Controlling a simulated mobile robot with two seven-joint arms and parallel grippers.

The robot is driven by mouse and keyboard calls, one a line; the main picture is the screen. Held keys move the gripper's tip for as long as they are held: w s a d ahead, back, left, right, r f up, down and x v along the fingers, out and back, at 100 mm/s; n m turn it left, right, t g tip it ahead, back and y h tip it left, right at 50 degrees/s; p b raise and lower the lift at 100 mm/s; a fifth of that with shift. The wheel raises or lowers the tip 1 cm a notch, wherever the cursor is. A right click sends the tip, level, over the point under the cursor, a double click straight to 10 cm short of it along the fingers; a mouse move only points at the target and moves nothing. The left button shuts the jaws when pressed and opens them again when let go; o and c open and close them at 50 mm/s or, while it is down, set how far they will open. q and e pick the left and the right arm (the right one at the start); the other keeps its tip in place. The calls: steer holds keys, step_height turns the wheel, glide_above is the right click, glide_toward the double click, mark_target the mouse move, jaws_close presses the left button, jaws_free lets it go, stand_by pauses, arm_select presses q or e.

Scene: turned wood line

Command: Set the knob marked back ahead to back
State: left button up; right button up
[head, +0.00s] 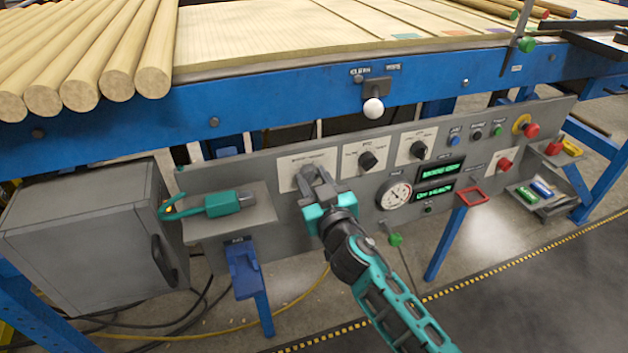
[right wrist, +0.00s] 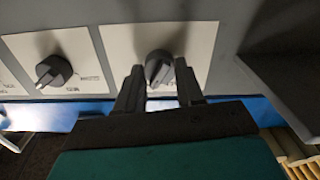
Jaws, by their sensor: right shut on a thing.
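The leftmost dial plate (head: 290,165) on the grey control panel carries a dark rotary knob (right wrist: 157,70). My right gripper (head: 314,180) reaches this knob from the front, with its fingers at the panel. In the right wrist view, the two dark fingers of the right gripper (right wrist: 159,82) stand on either side of the knob and are shut on it. The knob's grip looks slightly tilted in that view. The lettering on its plate is too small and partly covered, so I cannot read the marking or the setting. My left gripper is not in view.
Two more black knobs (head: 368,160) (head: 418,149) sit to the right on the panel. A round gauge (head: 395,195), green displays (head: 438,172) and a red mushroom button (head: 531,130) lie further right. A teal-handled tool (head: 222,203) rests on a shelf at left.

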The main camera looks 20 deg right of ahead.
steer(key=n, duration=0.6)
steer(key=shift+n, duration=0.4)
steer(key=n, duration=0.4)
steer(key=shift+n, duration=0.7)
steer(key=o, duration=1)
steer(key=shift+a, duration=0.1)
steer(key=shift+o, duration=0.2)
steer(key=shift+s+f, duration=0.1)
